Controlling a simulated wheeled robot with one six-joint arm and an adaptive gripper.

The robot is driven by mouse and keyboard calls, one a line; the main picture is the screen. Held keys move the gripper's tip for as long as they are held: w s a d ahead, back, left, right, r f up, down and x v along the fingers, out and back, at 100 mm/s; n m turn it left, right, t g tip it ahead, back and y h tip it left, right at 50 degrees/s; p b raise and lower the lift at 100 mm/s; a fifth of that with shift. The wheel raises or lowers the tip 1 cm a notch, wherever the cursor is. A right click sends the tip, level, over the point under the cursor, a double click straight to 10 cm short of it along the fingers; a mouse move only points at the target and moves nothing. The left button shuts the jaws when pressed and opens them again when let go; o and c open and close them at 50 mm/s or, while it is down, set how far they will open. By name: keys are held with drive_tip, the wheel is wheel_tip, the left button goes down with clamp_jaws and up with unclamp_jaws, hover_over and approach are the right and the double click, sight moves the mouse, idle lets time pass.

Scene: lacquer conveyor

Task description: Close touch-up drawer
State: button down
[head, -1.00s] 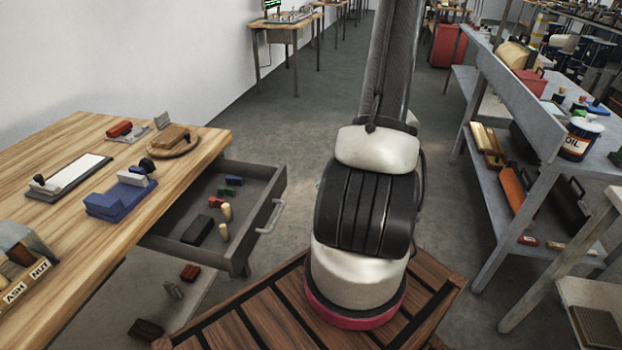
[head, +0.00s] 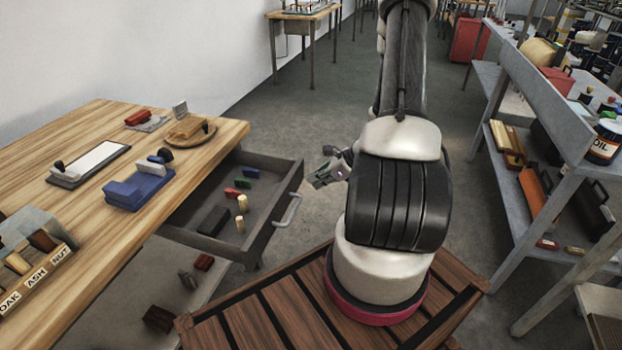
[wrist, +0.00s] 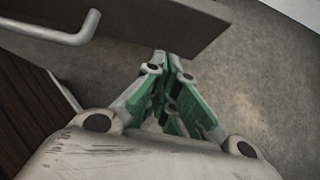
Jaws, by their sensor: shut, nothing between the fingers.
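The touch-up drawer (head: 265,236) stands pulled out from under the wooden workbench, with its front panel and metal bar handle (head: 288,211) facing right. Inside it lie small red, green and blue blocks, a dark block and two pale pegs. My gripper (head: 322,181) is to the right of the drawer front, apart from it, near the handle in the head view. In the wrist view my gripper (wrist: 167,62) has its green-padded fingers together and empty. The drawer front (wrist: 165,30) and its handle (wrist: 70,36) show beyond them at upper left.
The workbench (head: 215,135) carries a blue block holder, a white pad and a round wooden board. A lower shelf (head: 110,315) holds several small blocks. A grey metal rack (head: 545,120) stands on the right. Open floor (head: 290,120) lies behind the drawer.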

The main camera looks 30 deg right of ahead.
drive_tip(key=shift+w+a, duration=0.65)
drive_tip(key=shift+w, duration=0.2)
drive_tip(key=shift+a, duration=0.1)
approach(230, 169)
drive_tip(key=x, duration=0.4)
drive_tip(key=shift+s+f, duration=0.1)
drive_tip(key=shift+f, duration=0.2)
drive_tip(key=shift+w, duration=0.2)
drive_tip(key=shift+r, duration=0.15)
